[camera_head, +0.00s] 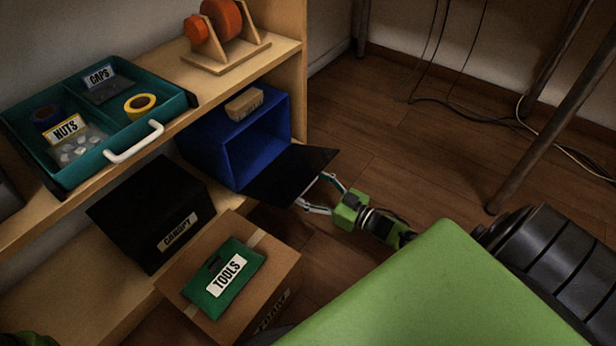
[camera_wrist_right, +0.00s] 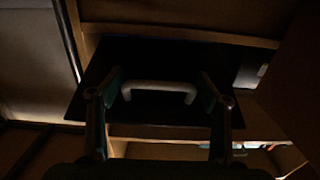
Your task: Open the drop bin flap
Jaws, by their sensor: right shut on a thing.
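The blue drop bin (camera_head: 226,151) stands on the lower shelf at its right end. Its black flap (camera_head: 290,174) is swung down and out, and the bin's front is open. In the right wrist view the dark flap (camera_wrist_right: 150,58) carries a pale bar handle (camera_wrist_right: 160,87). My right gripper (camera_head: 312,193) is at the flap's outer edge. In the wrist view its two fingers (camera_wrist_right: 160,80) are at the two ends of the handle, shut on it lengthwise.
A black bin (camera_head: 150,215) and a cardboard box (camera_head: 262,272) with a green TOOLS pouch (camera_head: 224,279) stand left of the flap. A teal tray (camera_head: 176,106) and an orange spool (camera_head: 222,18) sit on the upper shelf.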

